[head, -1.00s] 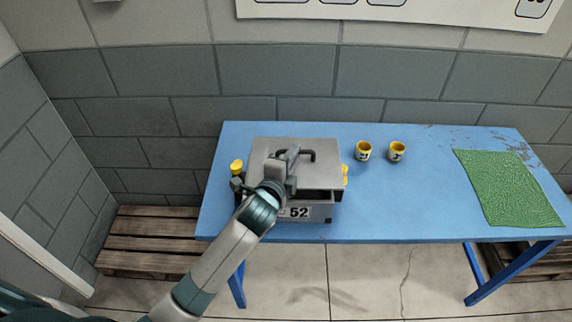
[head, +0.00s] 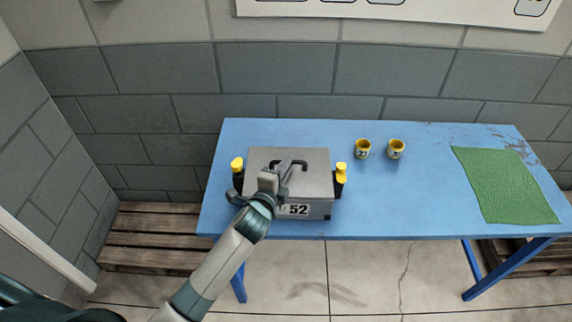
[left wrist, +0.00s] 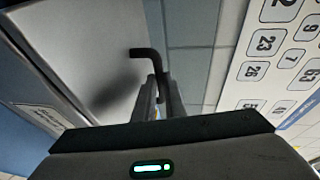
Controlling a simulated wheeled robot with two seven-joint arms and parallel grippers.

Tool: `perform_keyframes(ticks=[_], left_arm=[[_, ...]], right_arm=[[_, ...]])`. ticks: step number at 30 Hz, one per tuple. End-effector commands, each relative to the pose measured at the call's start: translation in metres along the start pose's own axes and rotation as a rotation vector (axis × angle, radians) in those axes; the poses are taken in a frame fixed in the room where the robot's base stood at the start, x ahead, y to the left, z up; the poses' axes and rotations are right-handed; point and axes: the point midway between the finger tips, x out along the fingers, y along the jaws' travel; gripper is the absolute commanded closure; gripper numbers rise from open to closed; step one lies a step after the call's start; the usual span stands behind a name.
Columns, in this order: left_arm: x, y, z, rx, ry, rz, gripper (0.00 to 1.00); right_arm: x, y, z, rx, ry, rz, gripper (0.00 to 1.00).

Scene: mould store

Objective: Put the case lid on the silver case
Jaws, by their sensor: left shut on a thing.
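The silver case (head: 322,209) stands on the blue table, with a "52" label on its front and a yellow-topped black clamp at each side. The flat grey case lid (head: 318,181) lies over the top of the case, with no clear gap in the head view. My left gripper (head: 284,172) is shut on the lid's dark handle, above the lid. In the left wrist view, my gripper fingers (left wrist: 160,98) close on the bent black handle (left wrist: 150,54), with the lid (left wrist: 80,45) to the left. My right gripper is out of view.
A green mat (head: 505,185) lies at the right end of the blue table (head: 400,205). Wooden pallets (head: 150,240) lie on the floor beside it. The table's middle is clear.

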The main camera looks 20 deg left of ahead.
Motion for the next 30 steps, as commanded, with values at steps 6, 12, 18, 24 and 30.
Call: perform_keyframes(ticks=[6,12,18,24,30], left_arm=[[0.0004,-0.0006,-0.0001,0.0,0.001,-0.004,1.0],[0.0011,0.003,0.0001,0.0,0.001,-0.003,1.0],[0.0012,0.0056,0.0003,0.0,0.001,-0.001,0.71],[0.0012,0.0055,0.0004,0.0,0.001,-0.001,0.71],[0.0005,0.0013,0.0001,0.0,0.0,-0.001,0.71]], right_arm=[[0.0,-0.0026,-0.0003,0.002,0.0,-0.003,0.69],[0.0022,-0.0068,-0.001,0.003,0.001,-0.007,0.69],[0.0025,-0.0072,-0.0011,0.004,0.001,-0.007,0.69],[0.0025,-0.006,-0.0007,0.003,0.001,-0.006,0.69],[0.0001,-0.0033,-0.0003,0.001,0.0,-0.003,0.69]])
